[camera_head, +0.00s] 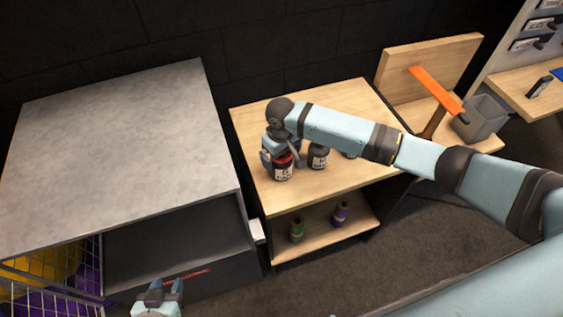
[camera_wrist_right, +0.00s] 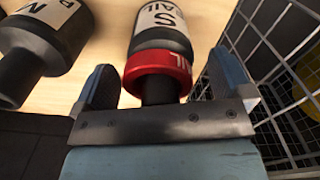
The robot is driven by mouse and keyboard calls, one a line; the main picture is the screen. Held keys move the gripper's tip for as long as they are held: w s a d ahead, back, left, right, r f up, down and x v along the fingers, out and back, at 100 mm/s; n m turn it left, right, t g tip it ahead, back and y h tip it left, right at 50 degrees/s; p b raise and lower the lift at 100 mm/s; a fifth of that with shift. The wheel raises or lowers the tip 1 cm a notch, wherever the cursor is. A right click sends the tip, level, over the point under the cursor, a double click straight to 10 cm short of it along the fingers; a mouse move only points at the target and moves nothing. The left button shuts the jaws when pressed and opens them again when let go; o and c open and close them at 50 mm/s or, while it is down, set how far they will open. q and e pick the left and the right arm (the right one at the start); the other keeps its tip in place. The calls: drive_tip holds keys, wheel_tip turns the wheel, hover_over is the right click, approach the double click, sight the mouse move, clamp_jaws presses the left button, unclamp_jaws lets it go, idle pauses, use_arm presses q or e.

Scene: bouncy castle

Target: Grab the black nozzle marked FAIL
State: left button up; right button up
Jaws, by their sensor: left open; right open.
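A black nozzle with a red band (camera_wrist_right: 158,65) sits between the two fingers of my right gripper (camera_wrist_right: 160,88) in the right wrist view. Its pale label shows "S" and letters ending in "AIL". In the head view this nozzle (camera_head: 283,173) stands on the wooden table's near left part, under my right gripper (camera_head: 282,158). My right gripper is open around it; a gap shows beside the nozzle, and whether a finger touches it is unclear. My left gripper (camera_head: 166,287) is open and empty at the bottom, before the grey cabinet.
Another black nozzle (camera_head: 318,156) stands just right, its label showing "M" and "P" in the wrist view (camera_wrist_right: 40,40). A third is mostly hidden behind my arm. Green (camera_head: 296,230) and purple (camera_head: 341,214) items stand on the lower shelf. A grey cabinet (camera_head: 120,140) stands left.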

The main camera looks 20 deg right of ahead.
drive_tip(key=c, duration=1.1)
drive_tip(key=shift+r, duration=0.1)
